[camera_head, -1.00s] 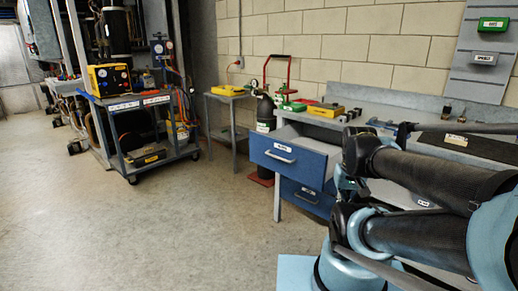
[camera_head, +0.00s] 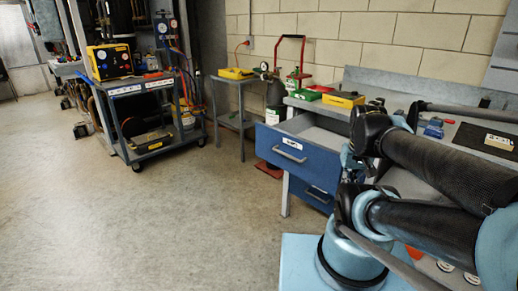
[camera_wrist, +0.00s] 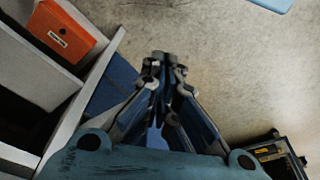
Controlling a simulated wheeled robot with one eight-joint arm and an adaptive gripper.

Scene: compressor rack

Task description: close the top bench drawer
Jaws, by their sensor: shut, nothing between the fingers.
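The top bench drawer (camera_head: 297,154) is blue with a pale handle and a white label. It stands pulled out from the bench, its grey inside showing. A lower blue drawer (camera_head: 312,193) sits beneath it, partly hidden by my arm. In the wrist view my gripper (camera_wrist: 163,58) points over the floor with its fingers together and empty. A blue panel (camera_wrist: 112,86) lies just left of the fingers, beside a grey edge; I cannot tell which drawer it belongs to.
The bench top (camera_head: 385,110) carries a yellow case (camera_head: 343,99) and a blue item (camera_head: 434,128). An orange labelled box (camera_wrist: 62,30) sits among grey walls. Floor before the drawer is clear.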

